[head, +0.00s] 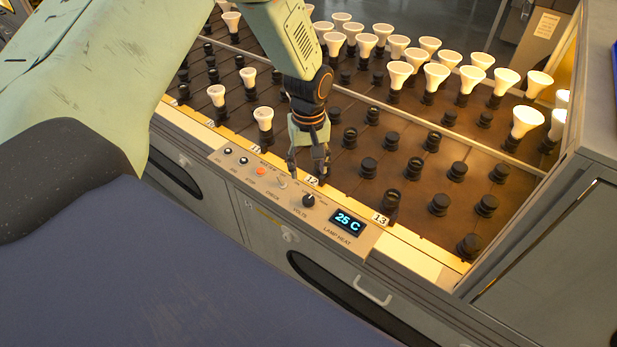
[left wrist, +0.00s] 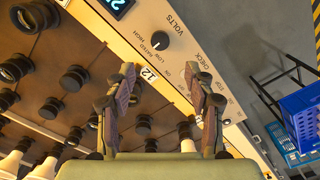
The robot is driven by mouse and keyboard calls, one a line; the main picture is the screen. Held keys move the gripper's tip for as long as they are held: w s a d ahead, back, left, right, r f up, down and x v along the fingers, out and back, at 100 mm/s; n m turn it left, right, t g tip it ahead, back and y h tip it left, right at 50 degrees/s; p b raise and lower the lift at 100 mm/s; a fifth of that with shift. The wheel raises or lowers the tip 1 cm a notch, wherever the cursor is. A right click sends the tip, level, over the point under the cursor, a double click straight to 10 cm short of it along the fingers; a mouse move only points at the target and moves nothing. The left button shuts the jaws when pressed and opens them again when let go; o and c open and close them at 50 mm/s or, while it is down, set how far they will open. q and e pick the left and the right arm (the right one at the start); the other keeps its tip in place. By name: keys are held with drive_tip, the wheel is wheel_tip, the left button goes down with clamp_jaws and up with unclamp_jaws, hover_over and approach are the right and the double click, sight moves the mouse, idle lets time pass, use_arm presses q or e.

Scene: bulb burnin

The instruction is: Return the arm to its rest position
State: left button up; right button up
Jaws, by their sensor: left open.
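My left arm (head: 292,38) comes in from the upper left in the head view. My left gripper (head: 310,160) points down over the front edge of the rack, close to the label 12 (head: 312,181). In the left wrist view its two fingers (left wrist: 163,100) are spread apart with nothing between them. The control panel (head: 268,192) lies just in front of the gripper, with a toggle switch (head: 282,182), a black knob (head: 309,200) and a display (head: 347,223) reading 25 C. Whether the fingertips touch anything I cannot tell. My right gripper is not in view.
The rack (head: 345,180) holds rows of black sockets, many empty near the front. White bulbs (head: 398,74) stand in several sockets behind and left of the gripper. A grey cabinet (head: 560,240) stands at the right. A blue crate (left wrist: 302,118) is in the left wrist view.

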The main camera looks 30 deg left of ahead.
use_arm(q)
drive_tip(key=shift+r, duration=0.45)
drive_tip(key=s+d+f+m+t+b, duration=0.25)
drive_tip(key=s+d+f+m, duration=0.35)
drive_tip(key=s+f, duration=0.3)
drive_tip(key=s+f+b, duration=0.1)
drive_tip(key=s+f, duration=0.2)
drive_tip(key=s, duration=0.4)
drive_tip(key=s+d+f+m+g+b, duration=0.1)
drive_tip(key=s+f+b, duration=0.1)
drive_tip(key=s, duration=0.6)
drive_tip(key=s+d+f+m+g+b, duration=0.1)
drive_tip(key=s+f, duration=0.3)
drive_tip(key=s, duration=0.4)
drive_tip(key=shift+s+f+b, duration=0.25)
drive_tip(key=shift+f+b, duration=0.1)
drive_tip(key=shift+b, duration=0.15)
